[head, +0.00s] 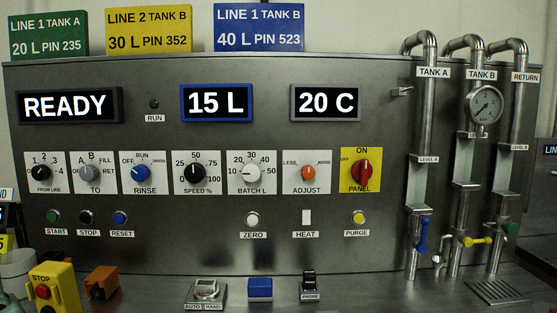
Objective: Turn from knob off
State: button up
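The FROM LINE knob (41,173) is a black round knob on a white plate at the far left of the knob row on the steel panel. Small numbers are printed around it. Its pointer is too small and dark to read for certain. Nothing covers the knob. I cannot make out my gripper in the head view.
Beside it is the grey TO knob (88,173), then the blue RINSE knob (141,173) and several others. Buttons, including green START (54,217), sit below. A yellow STOP box (55,288) and an orange block (101,283) stand in front at lower left. Pipes (430,150) rise at right.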

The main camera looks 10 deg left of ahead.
aim_at(42, 172)
jog(key=u, duration=1.5)
